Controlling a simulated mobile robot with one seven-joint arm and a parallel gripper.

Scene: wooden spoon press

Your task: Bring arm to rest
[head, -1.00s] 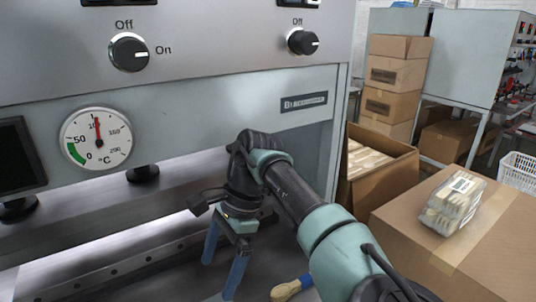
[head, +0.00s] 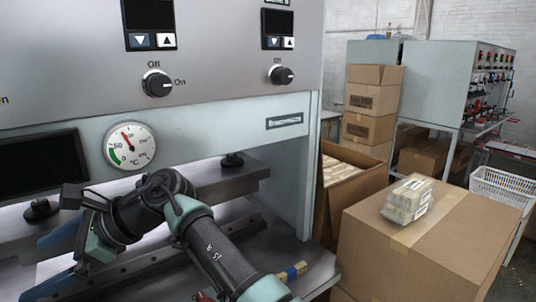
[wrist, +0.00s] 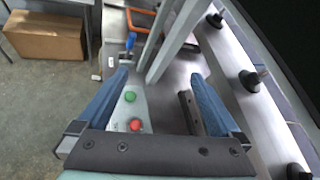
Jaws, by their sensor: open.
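My gripper (wrist: 160,78) is open and empty; its two blue fingers stand well apart in the wrist view. In the head view my gripper (head: 58,238) is at the lower left, pointing left, in front of the grey press (head: 215,140). My arm is bent and reaches in from the bottom centre. In the wrist view a plate with a green button (wrist: 130,96) and a red button (wrist: 136,125) shows between the fingers. I cannot tell whether the fingers touch anything.
A small wooden piece with a blue band (head: 292,272) lies on the press's bench. To the right stand an open carton (head: 350,190) and a closed carton (head: 420,250) bearing a bag of wooden pieces (head: 408,199). Black feet (wrist: 252,80) line the press.

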